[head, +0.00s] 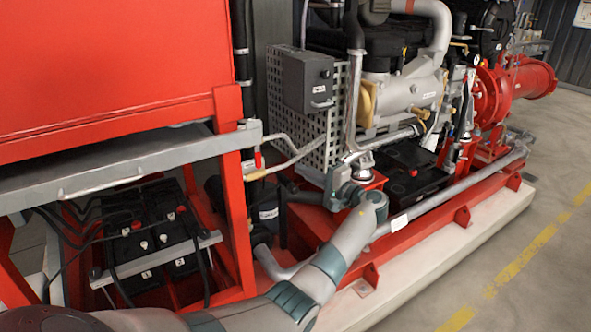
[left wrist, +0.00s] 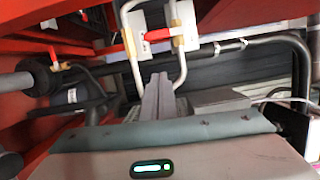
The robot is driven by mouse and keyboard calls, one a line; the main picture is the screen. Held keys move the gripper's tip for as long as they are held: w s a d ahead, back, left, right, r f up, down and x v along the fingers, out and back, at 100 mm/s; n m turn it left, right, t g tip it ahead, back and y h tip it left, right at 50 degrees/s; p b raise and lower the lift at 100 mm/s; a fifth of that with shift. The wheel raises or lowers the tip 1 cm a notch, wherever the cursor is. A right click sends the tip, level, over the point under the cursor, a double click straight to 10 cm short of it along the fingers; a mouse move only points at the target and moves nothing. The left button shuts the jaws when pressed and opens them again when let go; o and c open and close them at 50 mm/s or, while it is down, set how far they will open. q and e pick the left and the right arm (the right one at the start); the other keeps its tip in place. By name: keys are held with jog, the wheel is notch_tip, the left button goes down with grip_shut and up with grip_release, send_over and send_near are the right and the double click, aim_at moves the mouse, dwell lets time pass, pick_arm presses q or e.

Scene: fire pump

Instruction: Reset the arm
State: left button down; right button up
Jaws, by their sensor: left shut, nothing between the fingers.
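My left arm (head: 325,262) reaches in from the bottom left of the head view and bends back at the wrist beside the pump frame. My left gripper (head: 287,190) points left there, partly lost among the pipes. In the left wrist view its two fingers (left wrist: 158,82) lie together with nothing between them. A red valve handle (left wrist: 157,35) with brass fittings shows just beyond the fingertips, and the fingers look apart from it. My right gripper is not in view.
The red frame (head: 228,185) with batteries (head: 150,240) stands to the left. The engine (head: 400,95) and perforated guard (head: 335,110) are behind the wrist. Bent pipes (left wrist: 135,55) lie close to the fingers. Free floor (head: 530,240) lies to the right.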

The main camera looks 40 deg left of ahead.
pick_arm(q)
jog(key=shift+d, duration=0.45)
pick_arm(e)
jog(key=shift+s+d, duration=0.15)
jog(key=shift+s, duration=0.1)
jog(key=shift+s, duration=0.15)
pick_arm(q)
jog(key=shift+f, duration=0.1)
